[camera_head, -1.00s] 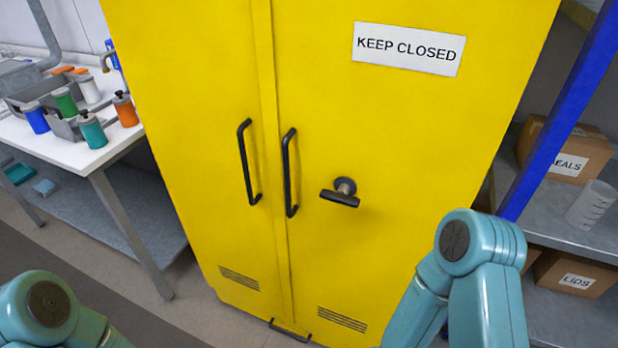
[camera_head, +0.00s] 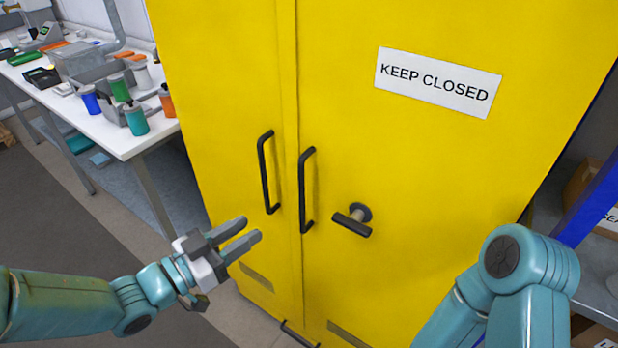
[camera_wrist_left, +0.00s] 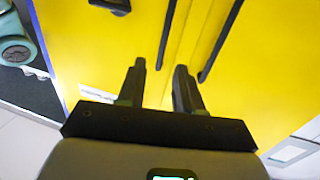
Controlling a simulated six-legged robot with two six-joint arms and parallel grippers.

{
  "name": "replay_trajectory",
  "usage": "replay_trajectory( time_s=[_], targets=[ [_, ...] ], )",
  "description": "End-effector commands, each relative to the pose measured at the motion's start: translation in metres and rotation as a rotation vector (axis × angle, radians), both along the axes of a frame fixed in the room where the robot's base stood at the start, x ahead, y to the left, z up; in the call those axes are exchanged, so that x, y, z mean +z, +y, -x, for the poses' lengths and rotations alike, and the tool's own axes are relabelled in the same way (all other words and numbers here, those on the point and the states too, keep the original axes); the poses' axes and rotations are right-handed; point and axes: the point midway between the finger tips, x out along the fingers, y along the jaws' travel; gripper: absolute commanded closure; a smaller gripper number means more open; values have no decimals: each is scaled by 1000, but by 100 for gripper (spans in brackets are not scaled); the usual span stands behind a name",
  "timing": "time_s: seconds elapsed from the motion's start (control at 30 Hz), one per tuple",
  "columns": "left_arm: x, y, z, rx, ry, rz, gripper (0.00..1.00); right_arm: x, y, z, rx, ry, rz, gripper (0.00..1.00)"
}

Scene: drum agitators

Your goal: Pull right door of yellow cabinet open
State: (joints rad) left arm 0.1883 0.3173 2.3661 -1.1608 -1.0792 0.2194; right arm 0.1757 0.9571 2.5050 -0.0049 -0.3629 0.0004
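The yellow cabinet (camera_head: 420,150) stands ahead with both doors shut. The right door has a long black vertical handle (camera_head: 304,190) by the middle seam, a black T-shaped turn handle (camera_head: 353,220) and a "KEEP CLOSED" sign (camera_head: 438,82). The left door has its own black vertical handle (camera_head: 266,172). My left gripper (camera_head: 251,229) is open and empty, in front of the lower left door, below and left of the handles and apart from them. In the left wrist view its two fingers (camera_wrist_left: 160,85) are spread before the yellow doors. My right arm shows at lower right; its gripper is out of view.
A white workbench (camera_head: 110,138) with several coloured bottles stands left of the cabinet. A blue-post shelf (camera_head: 590,205) with boxes is close at the right. Grey floor is open at lower left.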

Motion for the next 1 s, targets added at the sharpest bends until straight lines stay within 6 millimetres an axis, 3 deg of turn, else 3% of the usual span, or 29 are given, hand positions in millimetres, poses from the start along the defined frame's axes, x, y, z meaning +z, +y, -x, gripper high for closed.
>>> replay_trajectory(
  time_s=[0.13,0.27,0.7,1.0],
  targets=[
    [15,7,-1,15,-29,-6,65,3,0,0,0,0,0,57],
    [15,-3,-10,13,-28,-5,65,6,0,0,0,0,0,57],
    [16,-81,-79,14,-26,-6,65,28,0,0,0,0,0,57],
    [15,-111,-107,17,-26,-6,65,36,0,0,0,0,0,57]
  ],
)
